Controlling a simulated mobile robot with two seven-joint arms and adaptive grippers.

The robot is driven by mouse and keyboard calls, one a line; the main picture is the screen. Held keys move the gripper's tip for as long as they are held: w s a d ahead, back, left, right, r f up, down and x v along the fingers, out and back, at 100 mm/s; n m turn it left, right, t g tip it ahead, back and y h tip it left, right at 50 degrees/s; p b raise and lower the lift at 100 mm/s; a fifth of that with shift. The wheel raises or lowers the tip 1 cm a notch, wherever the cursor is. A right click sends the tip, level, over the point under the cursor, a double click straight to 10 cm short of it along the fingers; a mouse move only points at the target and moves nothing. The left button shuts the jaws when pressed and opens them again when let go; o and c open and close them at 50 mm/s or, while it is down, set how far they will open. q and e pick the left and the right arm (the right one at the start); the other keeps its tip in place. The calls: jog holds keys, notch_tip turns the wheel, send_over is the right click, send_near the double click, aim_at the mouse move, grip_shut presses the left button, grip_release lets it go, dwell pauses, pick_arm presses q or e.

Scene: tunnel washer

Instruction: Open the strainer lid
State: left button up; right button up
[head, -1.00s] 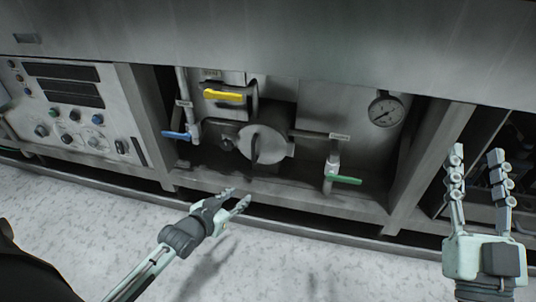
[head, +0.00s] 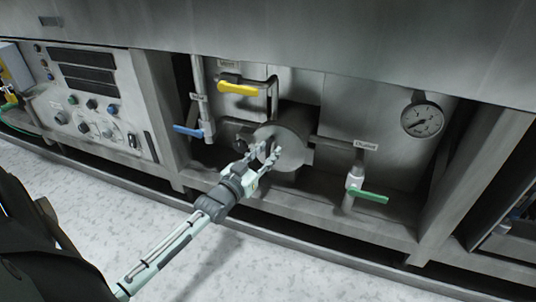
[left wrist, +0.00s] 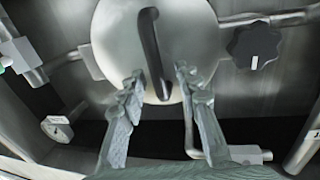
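The strainer is a short metal cylinder with a round grey lid (head: 291,154) facing out, seated on its front. The lid also fills the upper middle of the left wrist view (left wrist: 112,35). A dark bar handle (left wrist: 150,40) crosses the lid there. In the head view my left gripper (head: 267,151) is at the lid and partly hides the handle. In the left wrist view my left gripper (left wrist: 161,88) is open, one finger on each side of the handle's end, with gaps visible. Whether the fingertips touch the lid is unclear. My right gripper is out of view.
Around the strainer are a yellow-handled valve (head: 237,88), a blue-handled valve (head: 188,131), a green-handled valve (head: 370,196) and a pressure gauge (head: 422,119). A black knob (left wrist: 254,45) sits beside the lid. A control panel (head: 92,100) stands left. The recess has a bottom ledge (head: 300,212).

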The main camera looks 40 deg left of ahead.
pick_arm(q)
jog(key=shift+w, duration=0.3)
grip_shut()
dwell(0.3)
